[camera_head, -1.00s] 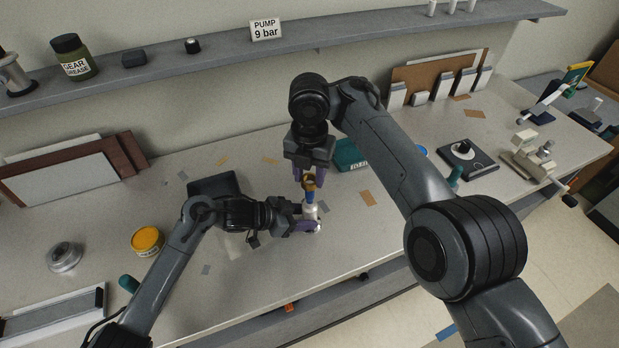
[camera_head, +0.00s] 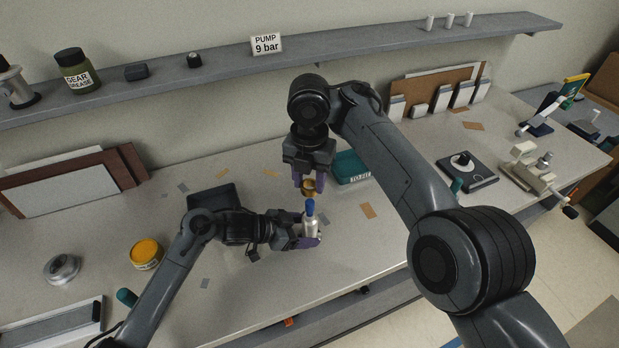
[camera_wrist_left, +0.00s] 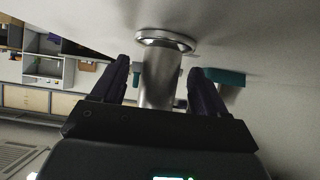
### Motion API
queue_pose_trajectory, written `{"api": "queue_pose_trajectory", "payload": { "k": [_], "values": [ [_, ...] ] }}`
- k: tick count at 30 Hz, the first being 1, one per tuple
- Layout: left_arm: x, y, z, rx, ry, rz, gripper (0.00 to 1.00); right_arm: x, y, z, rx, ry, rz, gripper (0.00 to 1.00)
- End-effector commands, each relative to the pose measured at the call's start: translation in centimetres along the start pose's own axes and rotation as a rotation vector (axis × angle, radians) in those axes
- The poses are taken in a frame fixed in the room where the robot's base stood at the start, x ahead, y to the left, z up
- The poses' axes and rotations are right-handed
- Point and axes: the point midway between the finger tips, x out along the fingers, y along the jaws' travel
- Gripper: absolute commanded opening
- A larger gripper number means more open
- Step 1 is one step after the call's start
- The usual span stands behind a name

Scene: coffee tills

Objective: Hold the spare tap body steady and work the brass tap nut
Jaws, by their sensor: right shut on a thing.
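The spare tap body (camera_head: 311,226) stands upright on the workbench, pale and metallic with a blue upper part. In the left wrist view its silver stem and round flange (camera_wrist_left: 165,41) show between the fingers of my left gripper (camera_wrist_left: 160,75), with a narrow gap on each side. In the head view this left gripper (camera_head: 312,240) is open around the lower body. My right gripper (camera_head: 309,185), pointing down from above, is shut on the brass tap nut (camera_head: 308,189). The nut is just above the blue part, apparently clear of it; the fingers partly hide it.
A black pad (camera_head: 467,172) lies at right. The bench front right of the tap body is clear.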

Motion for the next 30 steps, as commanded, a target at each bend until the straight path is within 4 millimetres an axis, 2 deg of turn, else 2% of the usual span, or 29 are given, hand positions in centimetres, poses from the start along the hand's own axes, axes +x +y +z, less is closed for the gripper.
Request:
{"api": "queue_pose_trajectory", "payload": {
  "k": [7,11,24,30],
  "values": [
    [-0.3,-0.1,0.0,0.0,0.0,-0.001,0.73,0.0,0.0,0.0,0.0,0.0,0.0,0.03],
    [-1.4,-0.1,0.0,0.001,0.0,-0.001,0.73,0.0,0.0,0.0,0.0,0.0,0.0,0.03],
    [-9.0,-0.1,0.1,0.002,-0.001,-0.003,0.73,0.0,0.0,0.0,0.0,0.0,0.0,0.03],
    [-11.2,0.0,0.0,0.001,0.0,-0.001,0.73,0.0,0.0,0.0,0.0,0.0,0.0,0.03]
  ]
}}
